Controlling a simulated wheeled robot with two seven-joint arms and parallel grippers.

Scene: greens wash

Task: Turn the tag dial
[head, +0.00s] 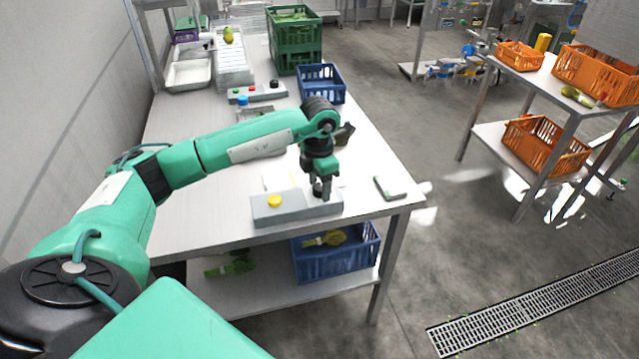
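A grey control box (296,207) sits near the front edge of the steel table. A yellow button (274,201) is on its left part. My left gripper (322,190) points straight down over the box's right part. A small dark knob, apparently the tag dial (317,187), shows at its fingertips and is mostly hidden by the fingers. I cannot tell whether the fingers grip it or only stand around it. My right gripper is not in view.
A small grey-green device (390,187) lies right of the box. Farther back are another control box (257,93), a blue crate (321,83) and green crates (295,40). A blue crate (335,262) stands on the lower shelf.

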